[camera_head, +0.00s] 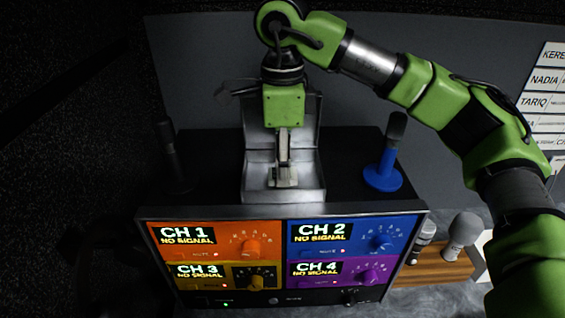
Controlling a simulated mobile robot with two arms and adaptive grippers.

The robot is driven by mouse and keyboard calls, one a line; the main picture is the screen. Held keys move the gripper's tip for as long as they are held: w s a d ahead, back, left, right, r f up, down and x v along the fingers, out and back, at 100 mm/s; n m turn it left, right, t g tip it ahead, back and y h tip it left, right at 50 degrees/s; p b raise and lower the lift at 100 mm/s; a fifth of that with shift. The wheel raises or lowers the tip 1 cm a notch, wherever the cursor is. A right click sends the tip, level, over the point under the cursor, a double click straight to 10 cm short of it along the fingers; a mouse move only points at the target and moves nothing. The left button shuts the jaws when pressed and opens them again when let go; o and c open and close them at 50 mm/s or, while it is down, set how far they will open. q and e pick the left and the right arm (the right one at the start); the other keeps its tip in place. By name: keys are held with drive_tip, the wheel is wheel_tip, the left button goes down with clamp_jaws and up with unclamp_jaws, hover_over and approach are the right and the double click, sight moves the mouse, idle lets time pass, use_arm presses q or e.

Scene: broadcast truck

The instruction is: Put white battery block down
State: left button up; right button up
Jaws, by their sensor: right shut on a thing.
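My right gripper (283,160) reaches down from above, over a silver metal case (308,183) that stands on top of the dark receiver unit. Its jaws are shut on a small whitish block (286,180), which I take to be the white battery block. The block is low inside the case's front part, largely hidden by the fingers. I cannot tell whether it touches the case floor. My left gripper is not in view.
The receiver unit (275,215) has four coloured channel panels. A blue-based microphone (384,172) stands right of the case, a dark one (171,155) left. More microphones (461,234) sit in a wooden rack (440,266) at right. Name labels (545,100) hang at far right.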

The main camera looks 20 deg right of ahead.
drive_tip(key=o, duration=0.6)
drive_tip(key=shift+a+f, duration=0.1)
drive_tip(key=shift+o, duration=0.2)
wheel_tip(320, 180, up, 12)
drive_tip(key=shift+r, duration=0.2)
